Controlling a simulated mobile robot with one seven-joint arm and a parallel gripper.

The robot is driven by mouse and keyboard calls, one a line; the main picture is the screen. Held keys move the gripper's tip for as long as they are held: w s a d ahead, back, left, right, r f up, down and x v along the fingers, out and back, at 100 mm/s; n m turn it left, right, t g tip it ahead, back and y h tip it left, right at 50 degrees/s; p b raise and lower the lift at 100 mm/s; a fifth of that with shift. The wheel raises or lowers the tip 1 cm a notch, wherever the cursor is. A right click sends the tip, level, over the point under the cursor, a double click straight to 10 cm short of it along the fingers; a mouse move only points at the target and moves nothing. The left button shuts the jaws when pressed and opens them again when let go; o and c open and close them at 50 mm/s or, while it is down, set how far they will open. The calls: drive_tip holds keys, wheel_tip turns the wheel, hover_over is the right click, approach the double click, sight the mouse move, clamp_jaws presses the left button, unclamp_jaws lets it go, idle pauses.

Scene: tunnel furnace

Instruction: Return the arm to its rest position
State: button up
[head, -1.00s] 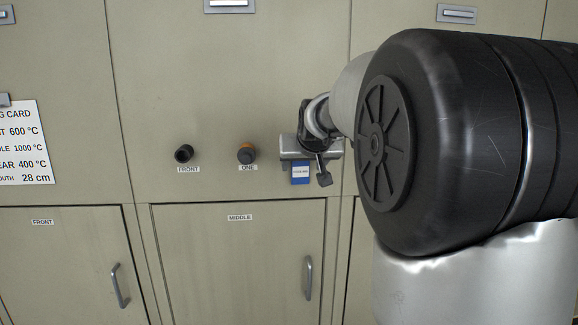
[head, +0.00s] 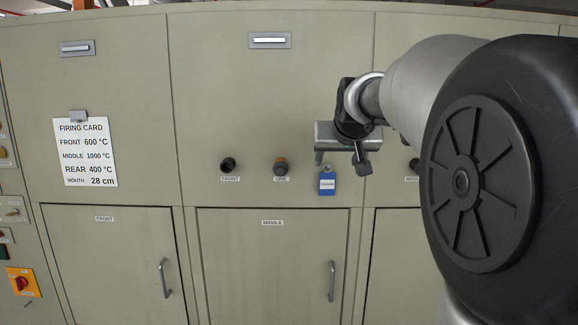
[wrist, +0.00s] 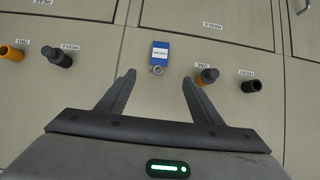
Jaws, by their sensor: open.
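My gripper (head: 341,158) is open and empty in front of the pale furnace panel (head: 215,100). Its two fingers also show apart in the wrist view (wrist: 158,79), with nothing between them. A blue tag (head: 327,184) hangs on the panel just below my gripper in the head view. In the wrist view the tag (wrist: 160,52) lies beyond the fingertips, with a small metal ring or peg at its end. The fingers do not appear to touch it. My large dark arm joint fills the right of the head view.
A black knob (head: 228,164) labelled FRONT and an orange-and-black knob (head: 281,168) labelled ONE stand left of the tag. More knobs (wrist: 60,58) stick out on its other side. A firing card (head: 85,152) is clipped at left. Doors with handles (head: 331,281) lie below.

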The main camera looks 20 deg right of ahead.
drive_tip(key=s+a+f+n+g+y, duration=0.1)
drive_tip(key=s+a+f, duration=0.2)
drive_tip(key=s+a, duration=0.4)
drive_tip(key=s+a+f+g, duration=0.1)
drive_tip(key=s+a+f, duration=0.2)
drive_tip(key=s+f, duration=0.2)
drive_tip(key=s+a+f+n+g+y, duration=0.1)
drive_tip(key=s+a+f, duration=0.2)
drive_tip(key=s, duration=0.9)
drive_tip(key=s+a+f+n+g+y, duration=0.1)
drive_tip(key=s+a+f+g, duration=0.1)
drive_tip(key=s+f, duration=0.6)
drive_tip(key=shift+s+a, duration=0.15)
drive_tip(key=shift+a, duration=0.5)
drive_tip(key=shift+r, duration=0.1)
